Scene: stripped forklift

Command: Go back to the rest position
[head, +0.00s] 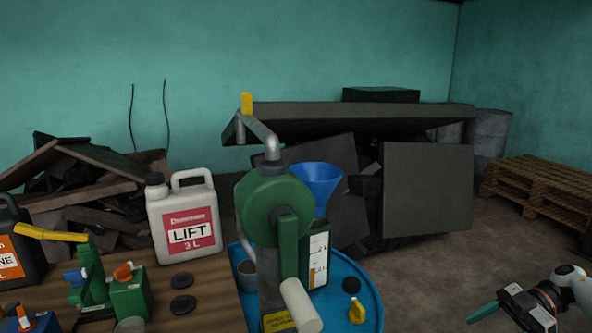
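My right gripper (492,322) is at the lower right, over the bare floor and apart from the bench and the drum. One green finger shows at the far end of its body, and the other is cut off by the bottom edge. It looks open, with nothing seen in it. My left gripper is not in view.
A wooden bench (215,300) at left holds a white LIFT jug (186,220) and green-yellow tool (90,270). Pallets (540,190) stand right.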

